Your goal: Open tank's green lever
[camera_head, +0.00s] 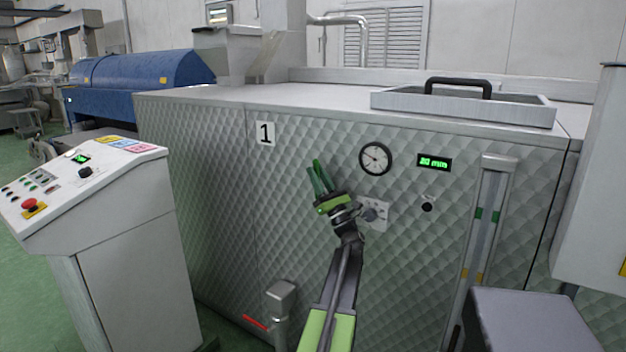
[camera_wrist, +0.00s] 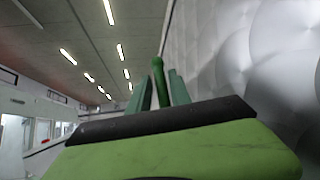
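The tank (camera_head: 225,180) is a large quilted-metal box marked 1. A valve plate (camera_head: 384,217) with a metal fitting is on its front, below a round gauge (camera_head: 375,159). My gripper (camera_head: 320,177) is just left of the plate, its green fingers pointing up. The green lever (camera_head: 317,168) rises between the fingers, its rounded tip above them. In the wrist view the lever (camera_wrist: 159,78) stands between the two fingers of my gripper (camera_wrist: 160,92), close against both. Where the lever joins the valve is hidden by my gripper.
A control console (camera_head: 120,235) stands at the left. A metal spout (camera_head: 280,298) sits low on the tank front. A vertical sight tube (camera_head: 485,225) and a green "20 min" display (camera_head: 434,163) are to the right. A handled lid (camera_head: 460,103) lies on top.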

